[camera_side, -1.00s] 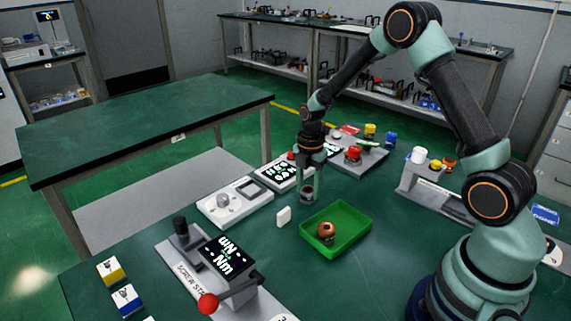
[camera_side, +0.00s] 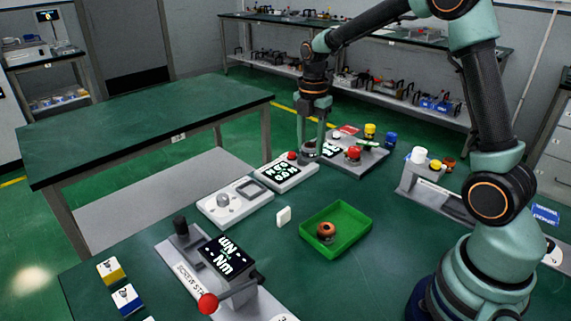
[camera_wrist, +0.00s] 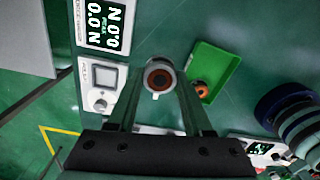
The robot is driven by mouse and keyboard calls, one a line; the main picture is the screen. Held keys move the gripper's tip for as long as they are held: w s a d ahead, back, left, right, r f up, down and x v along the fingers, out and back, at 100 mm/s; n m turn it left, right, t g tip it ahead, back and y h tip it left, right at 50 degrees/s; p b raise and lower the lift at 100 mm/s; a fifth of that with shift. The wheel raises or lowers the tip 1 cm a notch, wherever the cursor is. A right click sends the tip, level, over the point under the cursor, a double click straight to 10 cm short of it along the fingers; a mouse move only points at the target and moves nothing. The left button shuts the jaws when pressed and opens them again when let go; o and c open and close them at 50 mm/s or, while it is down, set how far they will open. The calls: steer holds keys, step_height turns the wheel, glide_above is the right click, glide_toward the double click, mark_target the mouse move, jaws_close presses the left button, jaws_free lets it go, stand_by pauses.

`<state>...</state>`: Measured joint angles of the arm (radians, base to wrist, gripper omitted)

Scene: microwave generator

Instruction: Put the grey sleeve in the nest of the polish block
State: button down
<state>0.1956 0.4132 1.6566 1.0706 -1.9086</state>
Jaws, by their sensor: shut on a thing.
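My gripper (camera_side: 311,146) is shut on the grey sleeve (camera_side: 308,150), held above the bench near the back devices. In the wrist view my gripper (camera_wrist: 158,90) has its fingers on either side of the sleeve (camera_wrist: 158,64), a grey ring with a dark, brownish centre. A white block (camera_side: 235,203) with a grey round part and a square recess lies left of my gripper; it looks like the polish block, but its label is unreadable. It seems to show at left in the wrist view (camera_wrist: 101,76). I cannot tell how high the sleeve is.
A green tray (camera_side: 357,241) holds a copper-coloured ring (camera_side: 326,231). A white device with a red button (camera_side: 286,171) stands below my gripper. A screw station (camera_side: 232,275) with a red-knobbed lever is in front. A small white piece (camera_side: 284,215) stands beside the tray.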

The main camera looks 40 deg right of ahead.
step_height(320, 180, up, 6)
steer(key=shift+f, duration=0.15)
steer(key=shift+w+a+r, duration=0.1)
steer(key=shift+w+r, duration=0.1)
steer(key=shift+r, duration=0.05)
steer(key=w+a+r, duration=0.2)
steer(key=w+a, duration=0.2)
steer(key=w, duration=0.3)
glide_above(251, 191)
step_height(251, 191, down, 19)
steer(key=shift+s+f, duration=0.1)
steer(key=shift+f, duration=0.1)
steer(key=shift+f, duration=0.15)
steer(key=shift+c, duration=1.5)
jaws_free()
